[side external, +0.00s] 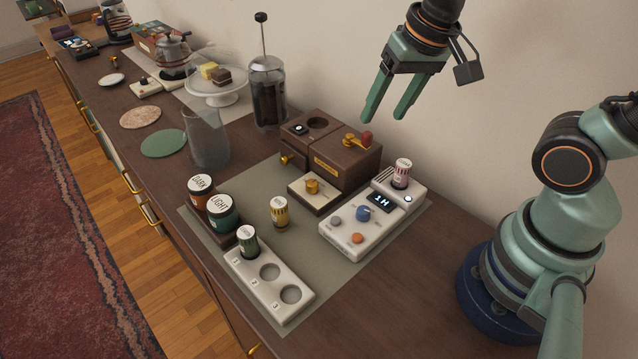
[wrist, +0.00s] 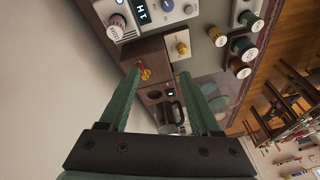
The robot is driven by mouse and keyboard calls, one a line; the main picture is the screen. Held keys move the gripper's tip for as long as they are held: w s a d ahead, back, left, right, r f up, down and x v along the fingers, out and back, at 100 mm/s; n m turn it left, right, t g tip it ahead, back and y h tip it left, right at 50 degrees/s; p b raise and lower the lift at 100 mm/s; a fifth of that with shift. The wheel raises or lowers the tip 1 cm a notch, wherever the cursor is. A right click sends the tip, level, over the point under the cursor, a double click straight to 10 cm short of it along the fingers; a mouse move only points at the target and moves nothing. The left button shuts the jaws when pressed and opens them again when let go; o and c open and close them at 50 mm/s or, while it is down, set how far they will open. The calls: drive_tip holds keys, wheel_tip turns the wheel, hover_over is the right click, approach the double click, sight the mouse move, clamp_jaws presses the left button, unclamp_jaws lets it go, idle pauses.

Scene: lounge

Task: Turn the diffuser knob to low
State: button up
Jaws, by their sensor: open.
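A white device, apparently the diffuser (side external: 340,236), stands on the grey-green mat. It has a blue knob (side external: 363,213), a grey knob (side external: 336,221), an orange button (side external: 357,238) and a dark display whose characters look like "1H" (side external: 380,202). A striped, white-capped vial (side external: 402,173) stands in its back end. The wrist view shows part of the device (wrist: 128,30) at the top, cut off by the edge. The blue knob's setting is too small to read. My gripper (side external: 388,114) is open and empty, high above and behind the device, touching nothing.
A wooden box with a red-knobbed crank (side external: 345,165) and a small box with a gold knob (side external: 312,188) stand beside the device. A yellow vial (side external: 280,212), a white rack (side external: 270,290) and two labelled jars (side external: 222,212) are nearer. A French press (side external: 268,85) stands behind.

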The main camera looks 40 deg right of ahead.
sight(364, 209)
drive_tip(key=a+f+m+g, duration=0.1)
drive_tip(key=f+m, duration=0.1)
drive_tip(key=f, duration=0.4)
drive_tip(key=a+f+m+g, duration=0.1)
drive_tip(key=a+f+m, duration=0.1)
drive_tip(key=f, duration=0.4)
drive_tip(key=s+a+f+m+g, duration=0.1)
drive_tip(key=f+m, duration=0.3)
drive_tip(key=f, duration=0.2)
drive_tip(key=shift+s+a+f+g, duration=0.1)
drive_tip(key=shift+a+f+g, duration=0.1)
drive_tip(key=shift+g, duration=0.1)
clamp_jaws()
